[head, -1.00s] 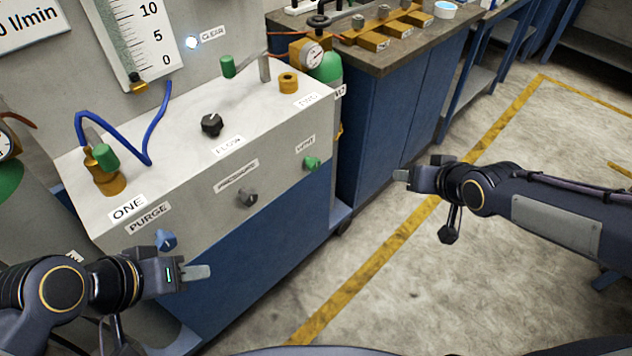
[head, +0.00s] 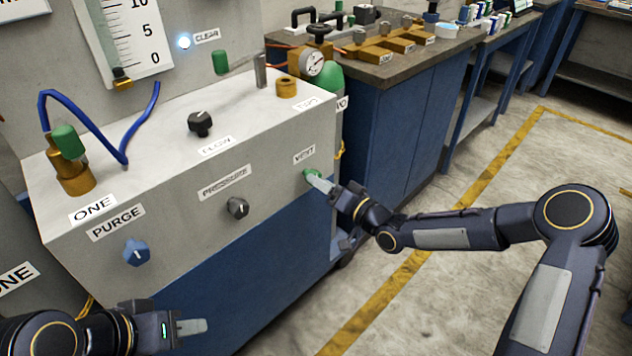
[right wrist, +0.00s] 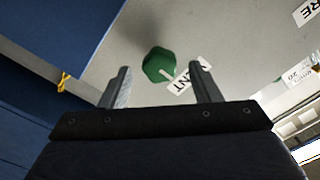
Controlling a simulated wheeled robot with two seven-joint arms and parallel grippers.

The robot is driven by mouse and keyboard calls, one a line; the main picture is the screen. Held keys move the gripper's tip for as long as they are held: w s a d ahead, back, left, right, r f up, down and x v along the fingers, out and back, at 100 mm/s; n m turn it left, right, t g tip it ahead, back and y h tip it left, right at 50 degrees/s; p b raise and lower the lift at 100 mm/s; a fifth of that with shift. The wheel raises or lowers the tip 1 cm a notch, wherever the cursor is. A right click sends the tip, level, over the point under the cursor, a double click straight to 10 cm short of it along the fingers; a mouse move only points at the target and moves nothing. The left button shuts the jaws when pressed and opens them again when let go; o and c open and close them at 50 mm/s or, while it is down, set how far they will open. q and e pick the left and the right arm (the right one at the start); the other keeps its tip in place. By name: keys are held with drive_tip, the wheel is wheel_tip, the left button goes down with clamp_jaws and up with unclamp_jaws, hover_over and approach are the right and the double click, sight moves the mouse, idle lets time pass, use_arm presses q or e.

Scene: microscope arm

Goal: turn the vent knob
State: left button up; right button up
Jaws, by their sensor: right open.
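The green vent knob (head: 311,175) sits on the front face of the grey panel, just below the VENT label (head: 304,155). In the right wrist view the knob (right wrist: 158,65) shows a pale pointer mark and lies ahead of and between my two fingers. My right gripper (head: 322,184) is open at the knob, its fingertips close to it; the head view does not show whether they touch. In the right wrist view the right gripper (right wrist: 160,90) holds nothing. My left gripper (head: 195,326) is at the lower left, away from the panel; its jaw gap is not clear.
A grey pressure knob (head: 237,208) and a blue purge knob (head: 136,252) are on the same face to the left. A black flow knob (head: 200,123) and brass fittings stand on top. A blue cabinet (head: 405,115) stands behind; the floor at right is clear.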

drive_tip(key=shift+x, duration=1.5)
drive_tip(key=c, duration=1)
drive_tip(key=shift+f+n+b, duration=0.2)
drive_tip(key=shift+n+b, duration=0.4)
drive_tip(key=shift+b, duration=0.4)
drive_tip(key=n+b, duration=1.4)
drive_tip(key=n, duration=0.1)
drive_tip(key=shift+r, duration=0.1)
drive_tip(key=shift+n, duration=0.5)
